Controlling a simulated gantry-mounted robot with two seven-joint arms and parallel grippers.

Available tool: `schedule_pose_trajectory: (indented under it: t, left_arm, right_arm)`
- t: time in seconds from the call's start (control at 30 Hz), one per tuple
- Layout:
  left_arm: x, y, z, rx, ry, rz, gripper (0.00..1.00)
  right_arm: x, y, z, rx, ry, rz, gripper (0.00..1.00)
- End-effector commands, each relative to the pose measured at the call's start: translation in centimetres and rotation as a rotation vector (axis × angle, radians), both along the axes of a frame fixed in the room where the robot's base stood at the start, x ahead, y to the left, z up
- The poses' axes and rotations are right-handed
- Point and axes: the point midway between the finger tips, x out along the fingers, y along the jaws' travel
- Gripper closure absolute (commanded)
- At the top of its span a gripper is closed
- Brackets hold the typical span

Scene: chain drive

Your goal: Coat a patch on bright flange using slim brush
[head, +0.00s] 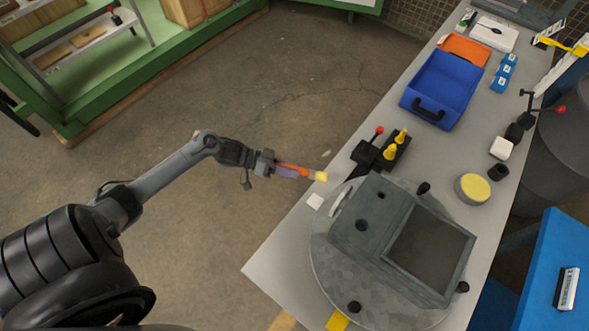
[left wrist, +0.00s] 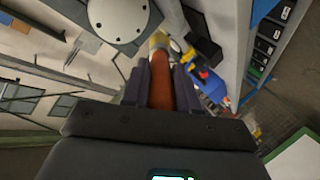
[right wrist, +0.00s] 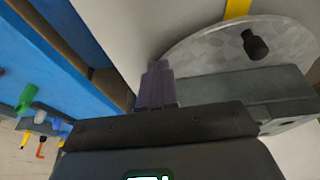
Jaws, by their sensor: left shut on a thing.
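The slim brush (head: 292,168) has an orange handle and a yellow end. My left gripper (head: 284,171) is shut on its handle and holds it off the left edge of the bench, yellow end to the right. In the left wrist view the brush (left wrist: 161,85) lies between the fingers, pointing at the lower edge of a pale disc with dark holes, which looks like the bright flange (left wrist: 112,22). In the head view the flange (head: 338,202) shows nearly edge-on, on the left side of the grey housing (head: 385,225). My right gripper (right wrist: 157,85) looks shut and empty.
The housing stands on a round plate (head: 325,265) with black knobs. Black fixtures with a red-tipped lever (head: 379,130) and yellow pieces (head: 390,152) stand just behind. A yellow-topped round container (head: 473,187) is at right. A blue open bin (head: 440,88) stands farther back.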

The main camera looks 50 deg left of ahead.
Motion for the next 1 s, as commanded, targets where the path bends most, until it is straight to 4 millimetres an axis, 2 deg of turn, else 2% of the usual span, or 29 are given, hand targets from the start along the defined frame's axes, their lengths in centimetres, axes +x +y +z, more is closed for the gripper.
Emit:
schedule_pose_trajectory:
  t: [0.6, 1.0]
  left_arm:
    - [0.9, -4.8, 0.1, -0.008, -0.004, 0.000, 1.00]
    - [1.1, -5.8, 0.1, -0.006, -0.004, -0.001, 1.00]
  right_arm:
    - [-0.4, -0.2, 0.4, -0.007, 0.008, 0.005, 1.00]
    - [-0.4, 0.0, 0.4, 0.001, 0.008, -0.001, 1.00]
